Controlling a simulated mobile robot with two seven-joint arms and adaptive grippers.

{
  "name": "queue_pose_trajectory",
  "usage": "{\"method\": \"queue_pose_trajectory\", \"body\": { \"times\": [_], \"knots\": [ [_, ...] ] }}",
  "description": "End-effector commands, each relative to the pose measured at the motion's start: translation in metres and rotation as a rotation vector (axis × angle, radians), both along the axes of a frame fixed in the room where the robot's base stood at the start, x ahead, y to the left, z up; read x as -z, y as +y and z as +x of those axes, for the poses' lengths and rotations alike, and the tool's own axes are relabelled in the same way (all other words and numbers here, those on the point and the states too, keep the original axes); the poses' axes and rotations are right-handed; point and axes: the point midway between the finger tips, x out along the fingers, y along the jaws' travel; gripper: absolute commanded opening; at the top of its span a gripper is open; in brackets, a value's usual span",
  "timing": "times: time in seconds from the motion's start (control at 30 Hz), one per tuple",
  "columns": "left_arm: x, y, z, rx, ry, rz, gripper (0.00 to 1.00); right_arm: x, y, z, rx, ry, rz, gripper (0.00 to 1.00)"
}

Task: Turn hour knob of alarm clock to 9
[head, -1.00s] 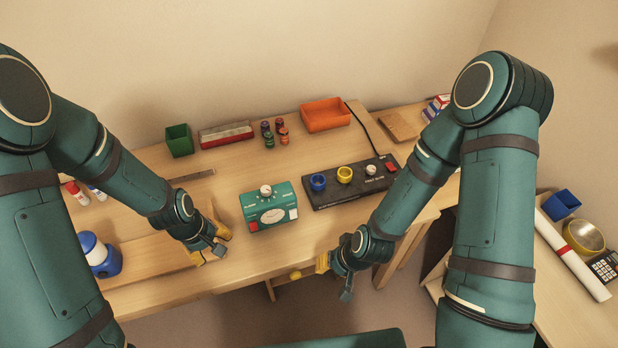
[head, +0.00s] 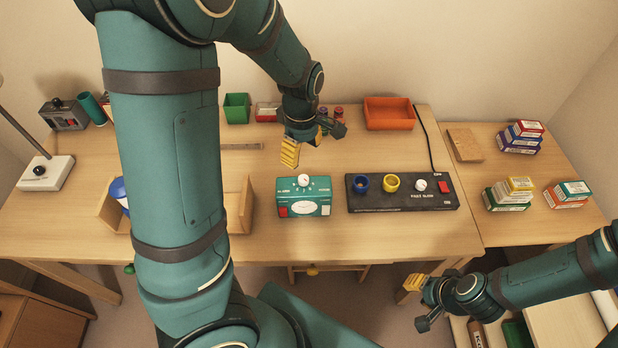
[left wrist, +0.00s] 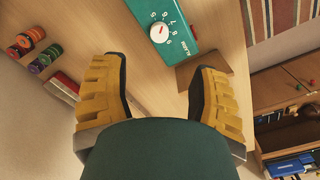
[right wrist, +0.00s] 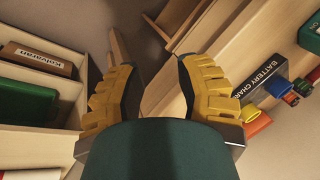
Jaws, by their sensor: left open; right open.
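The teal alarm clock (head: 316,210) stands on the desk with a pale dial on its front and a white hour knob (head: 304,181) on top. In the left wrist view the clock's teal top (left wrist: 184,14) is at the upper edge, with digits around the white knob (left wrist: 158,32); the knob's setting is too small to read surely. My left gripper (head: 303,146) is open and empty, above and behind the clock, apart from the knob. My right gripper (head: 412,290) is open and empty, low in front of the desk at the right.
A black panel (head: 400,204) with blue, yellow and white knobs lies right of the clock. An orange tray (head: 388,114) and a green bin (head: 237,107) stand at the back. Small boxes (head: 507,194) are stacked on the right table.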

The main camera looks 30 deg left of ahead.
Motion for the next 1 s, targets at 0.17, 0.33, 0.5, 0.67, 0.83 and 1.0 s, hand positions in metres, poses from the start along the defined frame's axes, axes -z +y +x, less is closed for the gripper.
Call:
{"method": "queue_pose_trajectory", "body": {
  "times": [0.17, 0.33, 0.5, 0.67, 0.83, 1.0],
  "knots": [
    [0.04, 0.0, -0.001, -0.001, 0.005, 0.001, 0.61, 0.015, 0.001, -0.004, -0.006, 0.008, 0.002, 0.34],
    [0.073, 0.0, -0.001, -0.001, 0.004, 0.0, 0.61, 0.025, 0.001, -0.007, -0.012, 0.016, 0.004, 0.34],
    [0.097, 0.0, 0.0, 0.001, 0.002, 0.0, 0.61, 0.032, 0.001, -0.01, -0.016, 0.021, 0.004, 0.34],
    [0.11, 0.0, 0.0, 0.001, 0.001, 0.0, 0.61, 0.035, 0.002, -0.011, -0.018, 0.025, 0.006, 0.34],
    [0.113, 0.0, 0.0, 0.002, -0.001, 0.0, 0.61, 0.035, 0.002, -0.011, -0.02, 0.025, 0.006, 0.34],
    [0.112, 0.0, 0.0, 0.002, -0.001, 0.0, 0.61, 0.035, 0.002, -0.011, -0.02, 0.025, 0.006, 0.34]
  ]
}}
